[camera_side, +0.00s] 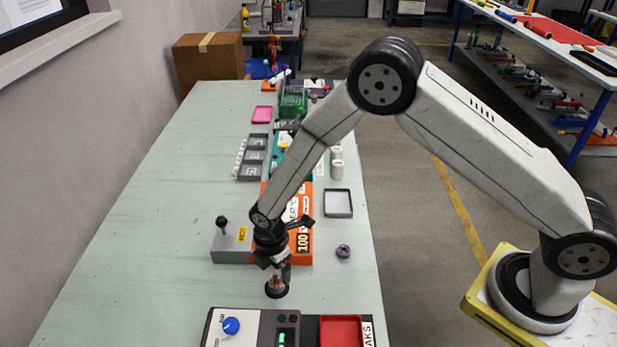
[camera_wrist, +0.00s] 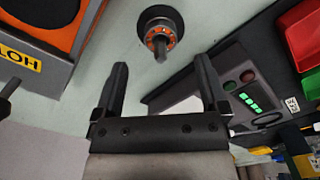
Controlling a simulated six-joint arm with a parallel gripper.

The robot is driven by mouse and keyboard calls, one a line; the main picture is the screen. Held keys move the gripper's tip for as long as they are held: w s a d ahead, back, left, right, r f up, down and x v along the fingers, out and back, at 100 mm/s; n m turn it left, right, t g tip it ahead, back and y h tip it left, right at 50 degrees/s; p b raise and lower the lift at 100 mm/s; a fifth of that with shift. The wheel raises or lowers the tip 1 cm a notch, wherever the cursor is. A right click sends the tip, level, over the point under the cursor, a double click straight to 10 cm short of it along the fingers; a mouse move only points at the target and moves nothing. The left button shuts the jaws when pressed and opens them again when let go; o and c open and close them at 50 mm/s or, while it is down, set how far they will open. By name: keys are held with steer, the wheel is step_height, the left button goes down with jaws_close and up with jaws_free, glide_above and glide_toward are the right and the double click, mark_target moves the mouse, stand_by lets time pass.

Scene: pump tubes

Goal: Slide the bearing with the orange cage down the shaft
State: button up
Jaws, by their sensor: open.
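The bearing with the orange cage (camera_wrist: 151,36) is around the shaft (camera_wrist: 161,52), which stands on a round black base; how far down it sits is hard to tell. In the side view the black base (camera_side: 276,292) is on the bench below my gripper (camera_side: 277,268), which partly hides the shaft. In the wrist view my gripper (camera_wrist: 162,75) is open, with its two black fingers apart and nothing between them. The shaft and bearing show just beyond the fingertips, roughly centred between them.
A grey box with a yellow label (camera_side: 242,235) and black knob stands to the left. A control panel with a blue knob (camera_side: 231,326) and a red tray (camera_side: 341,332) are at the front. A purple ring (camera_side: 343,251) lies to the right. The left bench is clear.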

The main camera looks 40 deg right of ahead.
steer(key=shift+r, duration=3.2)
steer(key=s+d+r+m+t, duration=0.1)
steer(key=s+d+r+m, duration=0.5)
steer(key=s+d+m, duration=0.1)
steer(key=s+d+r+m+t, duration=0.1)
steer(key=s+d+r+m, duration=0.5)
steer(key=d+m, duration=0.4)
steer(key=shift+s+d+r+m+t, duration=0.15)
steer(key=shift+s+m+t, duration=0.15)
steer(key=shift+s+m, duration=0.45)
steer(key=shift+w, duration=0.15)
